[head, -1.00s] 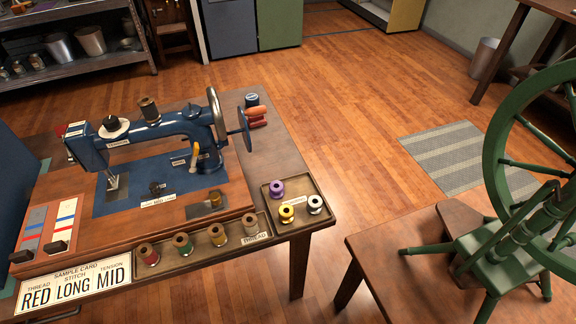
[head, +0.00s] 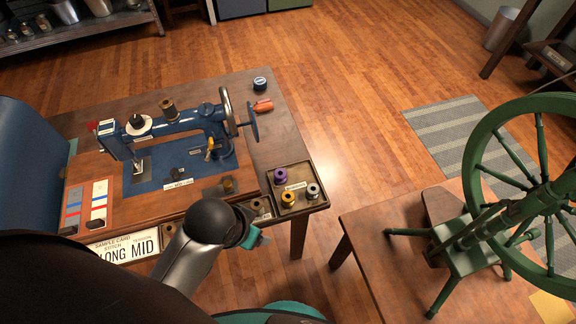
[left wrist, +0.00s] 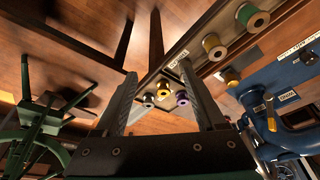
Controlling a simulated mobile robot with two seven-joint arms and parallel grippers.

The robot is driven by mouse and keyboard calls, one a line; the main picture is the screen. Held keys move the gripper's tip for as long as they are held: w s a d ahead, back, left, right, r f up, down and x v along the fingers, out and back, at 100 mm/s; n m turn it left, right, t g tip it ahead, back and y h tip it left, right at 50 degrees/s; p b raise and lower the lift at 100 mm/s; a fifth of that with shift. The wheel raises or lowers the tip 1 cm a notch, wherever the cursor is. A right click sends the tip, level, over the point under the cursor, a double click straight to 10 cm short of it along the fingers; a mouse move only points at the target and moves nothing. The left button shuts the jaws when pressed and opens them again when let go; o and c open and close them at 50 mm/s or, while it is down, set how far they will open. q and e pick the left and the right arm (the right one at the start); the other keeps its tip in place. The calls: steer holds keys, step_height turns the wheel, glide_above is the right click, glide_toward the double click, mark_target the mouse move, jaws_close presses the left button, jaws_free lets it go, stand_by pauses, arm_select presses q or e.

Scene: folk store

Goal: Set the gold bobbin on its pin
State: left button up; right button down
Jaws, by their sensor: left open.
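The gold bobbin (head: 288,199) stands in the small bobbin tray (head: 309,208) at the right end of the sewing table, between a purple bobbin (head: 280,175) and a silver-and-black bobbin (head: 312,190). My left gripper (head: 256,238) is near the tray's front left side, its fingers mostly hidden by the wrist. In the left wrist view, the open left gripper (left wrist: 163,80) is empty, and the gold bobbin (left wrist: 163,89) shows beyond and between its fingers, apart from them. The blue sewing machine (head: 190,124) stands left of the tray. I cannot pick out the pin clearly. My right gripper is not in view.
A thread tray with spools, such as the green spool (left wrist: 252,17), runs along the table front, partly hidden by my arm. An orange item (head: 263,105) and a blue spool (head: 260,84) lie behind. A green spinning wheel (head: 470,160) stands on the right table. Floor separates the tables.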

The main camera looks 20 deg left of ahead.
arm_select(q)
steer(key=w+d+r+m+h+p, duration=0.1)
steer(key=w+d+r+m+h, duration=0.15)
steer(key=d+r, duration=0.3)
steer(key=m+g+y, duration=0.3)
steer(key=m, duration=0.3)
glide_above(288, 195)
step_height(288, 195, down, 6)
steer(key=f+b, duration=0.4)
steer(key=s+f+b, duration=0.1)
steer(key=f+b, duration=0.1)
steer(key=shift+d, duration=0.15)
steer(key=shift+f+b, duration=1.15)
steer(key=shift+f, duration=0.8)
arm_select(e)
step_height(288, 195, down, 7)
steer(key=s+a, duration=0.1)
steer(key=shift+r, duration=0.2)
arm_select(q)
steer(key=shift+p, duration=0.4)
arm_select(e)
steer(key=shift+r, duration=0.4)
